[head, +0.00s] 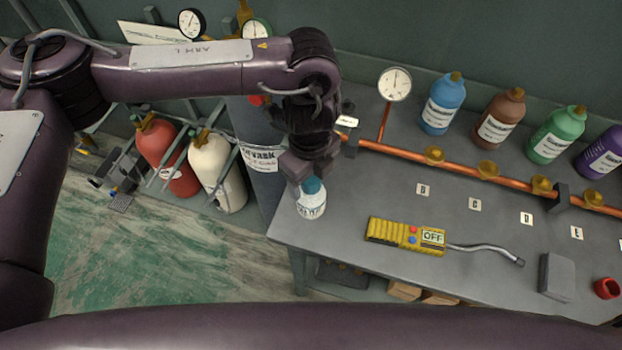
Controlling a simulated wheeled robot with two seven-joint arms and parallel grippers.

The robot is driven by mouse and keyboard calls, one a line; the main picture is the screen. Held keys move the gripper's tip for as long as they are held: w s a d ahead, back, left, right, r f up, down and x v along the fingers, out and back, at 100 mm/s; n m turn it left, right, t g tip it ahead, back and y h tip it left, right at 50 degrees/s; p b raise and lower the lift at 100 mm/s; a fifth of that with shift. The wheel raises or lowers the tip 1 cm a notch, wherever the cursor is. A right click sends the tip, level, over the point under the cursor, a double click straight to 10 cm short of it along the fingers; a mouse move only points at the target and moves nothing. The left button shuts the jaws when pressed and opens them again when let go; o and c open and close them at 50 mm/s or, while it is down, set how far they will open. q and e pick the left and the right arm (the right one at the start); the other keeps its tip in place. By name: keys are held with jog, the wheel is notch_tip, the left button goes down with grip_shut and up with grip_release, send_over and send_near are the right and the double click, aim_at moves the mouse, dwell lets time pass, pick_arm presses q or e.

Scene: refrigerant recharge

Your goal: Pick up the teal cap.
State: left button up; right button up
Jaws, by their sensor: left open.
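The teal cap (312,186) sits on top of a small white labelled bottle (311,206) at the left end of the grey bench. My left gripper (306,178) is right over the cap, with its fingers pointing down. One finger shows to the left of the cap; the other is partly hidden. I cannot tell whether the fingers touch the cap. The gripper is open. My right gripper is not in view.
A copper pipe (471,170) with brass fittings runs along the bench (350,232). A yellow leak detector (405,236) reading OFF lies in front. Blue (442,105), brown, green and purple bottles stand behind. A grey block (556,276) and red ring (607,288) lie right.

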pick_arm(q)
jog(key=shift+f, duration=0.55)
jog(key=c, duration=0.9)
jog(key=shift+r, duration=0.2)
